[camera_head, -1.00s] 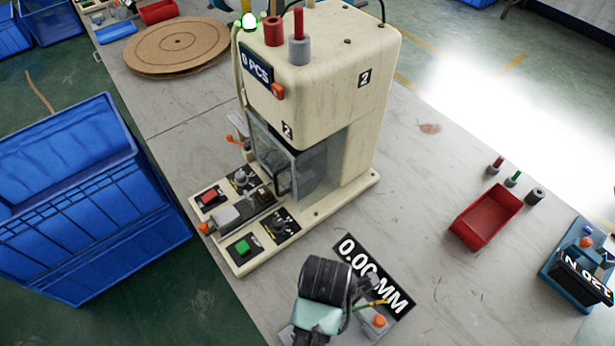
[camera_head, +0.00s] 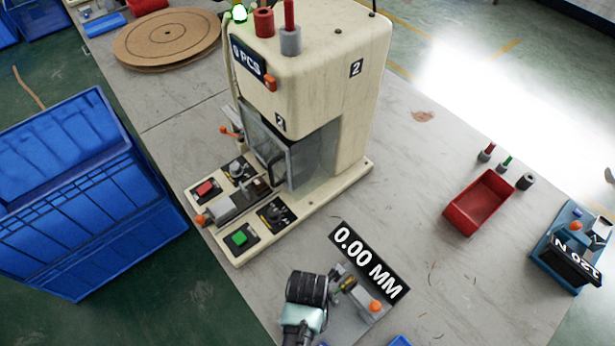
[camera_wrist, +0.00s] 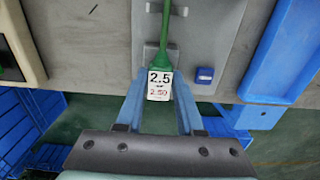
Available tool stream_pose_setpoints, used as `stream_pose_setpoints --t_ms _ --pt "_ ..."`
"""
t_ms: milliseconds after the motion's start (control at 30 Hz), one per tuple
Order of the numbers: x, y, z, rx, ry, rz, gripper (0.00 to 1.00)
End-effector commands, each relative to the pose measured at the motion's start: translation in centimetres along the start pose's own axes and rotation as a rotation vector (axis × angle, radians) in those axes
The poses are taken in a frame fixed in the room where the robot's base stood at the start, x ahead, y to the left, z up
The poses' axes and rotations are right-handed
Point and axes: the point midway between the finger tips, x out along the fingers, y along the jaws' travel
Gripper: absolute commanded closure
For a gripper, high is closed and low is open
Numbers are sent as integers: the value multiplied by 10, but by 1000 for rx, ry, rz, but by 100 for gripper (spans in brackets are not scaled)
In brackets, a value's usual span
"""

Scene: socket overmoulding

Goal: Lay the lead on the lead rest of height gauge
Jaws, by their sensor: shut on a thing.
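The height gauge (camera_head: 346,318) stands at the table's front edge in the head view, with a tilted black "0.00 MM" display (camera_head: 369,263) and an orange knob. In the wrist view my gripper (camera_wrist: 161,73) has its two blue fingers on either side of the lead. The lead (camera_wrist: 167,38) is green, with a white tag (camera_wrist: 159,86) reading 2.5 and 2.50, and runs up the picture over a grey plate. My gripper is shut on the lead, near the gauge. In the head view my wrist partly covers the gripper, and I cannot tell whether the lead touches the lead rest.
The cream moulding press (camera_head: 325,90) stands behind and left of the gauge. A red tray (camera_head: 478,204) and a blue force tester (camera_head: 570,248) lie to the right. A blue crate (camera_head: 75,190) stands left of the table. Bare table lies between gauge and red tray.

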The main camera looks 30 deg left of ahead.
Motion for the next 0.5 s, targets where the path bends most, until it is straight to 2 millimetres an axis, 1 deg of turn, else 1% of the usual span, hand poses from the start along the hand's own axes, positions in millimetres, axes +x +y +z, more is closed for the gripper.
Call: stream_pose_setpoints --t_ms 67,333,433,467,500 --pt "5 0 0 1 -1 1 100" --pt "6 0 0 1 -1 1 100" --pt "9 0 0 1 0 0 100" --pt "9 0 0 1 0 0 60" --pt "8 0 0 1 0 0 53"
